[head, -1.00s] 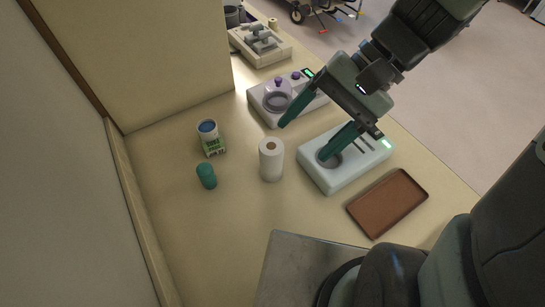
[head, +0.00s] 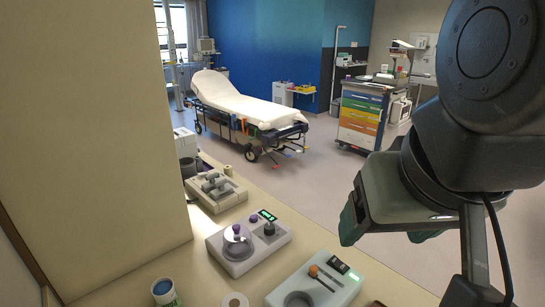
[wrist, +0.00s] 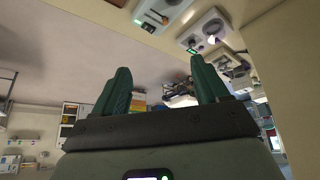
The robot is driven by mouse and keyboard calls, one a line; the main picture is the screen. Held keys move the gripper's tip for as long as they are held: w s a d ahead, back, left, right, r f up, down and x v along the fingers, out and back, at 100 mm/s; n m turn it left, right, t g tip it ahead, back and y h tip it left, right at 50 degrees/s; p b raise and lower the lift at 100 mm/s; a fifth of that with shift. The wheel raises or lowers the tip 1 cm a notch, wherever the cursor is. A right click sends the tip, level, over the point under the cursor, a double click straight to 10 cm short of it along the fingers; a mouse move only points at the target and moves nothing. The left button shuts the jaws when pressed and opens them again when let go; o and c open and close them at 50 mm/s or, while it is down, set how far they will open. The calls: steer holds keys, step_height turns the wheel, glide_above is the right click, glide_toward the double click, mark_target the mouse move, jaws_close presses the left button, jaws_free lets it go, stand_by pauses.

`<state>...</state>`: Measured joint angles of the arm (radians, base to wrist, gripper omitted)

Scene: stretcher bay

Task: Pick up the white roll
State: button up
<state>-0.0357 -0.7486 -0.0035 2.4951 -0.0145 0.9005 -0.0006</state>
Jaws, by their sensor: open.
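The white roll (head: 235,300) shows only as its round top with a centre hole, at the bottom edge of the head view. The rest of it is cut off, and I cannot make it out in the wrist view. My gripper (head: 385,230) is up at the right of the head view, above and right of the counter devices and well apart from the roll. In the wrist view its two green fingers (wrist: 160,85) stand apart with nothing between them.
A purple-knobbed device (head: 250,243) and a lever device (head: 216,192) stand farther back. A tan wall (head: 90,150) bounds the left. A stretcher (head: 235,97) stands beyond.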

stand_by(0.4)
steer(key=o, duration=0.4)
steer(key=shift+f, duration=0.1)
